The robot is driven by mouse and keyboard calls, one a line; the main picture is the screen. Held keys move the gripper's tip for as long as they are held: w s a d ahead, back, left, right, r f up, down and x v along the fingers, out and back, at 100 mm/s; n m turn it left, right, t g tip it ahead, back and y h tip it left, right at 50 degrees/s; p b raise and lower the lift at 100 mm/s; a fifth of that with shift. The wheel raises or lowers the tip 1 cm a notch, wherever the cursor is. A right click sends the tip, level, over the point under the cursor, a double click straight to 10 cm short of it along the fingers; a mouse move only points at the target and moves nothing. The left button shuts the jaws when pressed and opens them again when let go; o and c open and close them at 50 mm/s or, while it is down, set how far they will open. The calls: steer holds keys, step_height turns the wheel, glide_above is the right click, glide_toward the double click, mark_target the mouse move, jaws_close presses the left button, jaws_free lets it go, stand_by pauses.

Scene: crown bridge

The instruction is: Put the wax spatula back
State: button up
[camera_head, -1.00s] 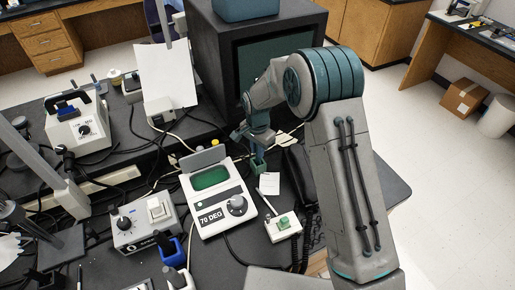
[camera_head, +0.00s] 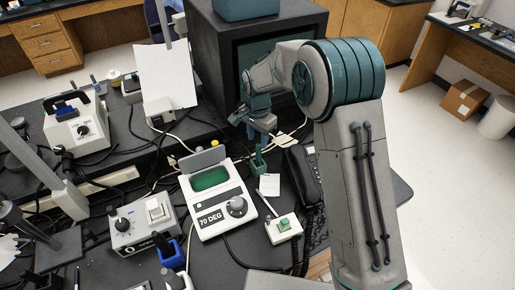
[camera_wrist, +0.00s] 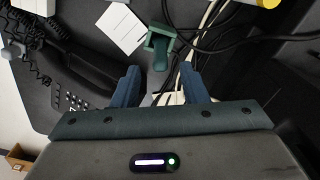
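My gripper (camera_wrist: 160,85) is open, with its two blue fingers apart and nothing clearly held between them. In the wrist view a small green holder (camera_wrist: 159,43) with a square rim and a tongue-like part lies ahead of the fingertips, apart from them. In the head view my gripper (camera_head: 262,142) hangs over the table, just above the same green holder (camera_head: 258,166). I cannot pick out the wax spatula with certainty in either view. A thin white stick-like thing (camera_head: 268,208) touches or lies by a small white box with a green top (camera_head: 284,227).
A black telephone (camera_head: 304,175) stands right of the holder, and a white note (camera_head: 269,184) lies in front. A white heater unit reading 70 DEG (camera_head: 212,218) is to the left. Loose cables (camera_wrist: 200,40) run beside the holder. A dark monitor-like box (camera_head: 225,75) stands behind.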

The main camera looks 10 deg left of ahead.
step_height(320, 180, up, 6)
steer(key=shift+f, duration=0.1)
steer(key=s+d+r+n+t, duration=0.1)
steer(key=s+d+r, duration=0.4)
steer(key=d, duration=0.3)
steer(key=s+d+r+n+t, duration=0.1)
steer(key=s+d+r+n, duration=0.1)
steer(key=s+d+r, duration=0.45)
steer(key=s+d+f+n+t, duration=0.1)
steer(key=s+d+n, duration=0.2)
steer(key=s+d, duration=0.9)
steer(key=shift+s+f, duration=0.25)
steer(key=shift+s, duration=0.95)
steer(key=shift+d, duration=0.2)
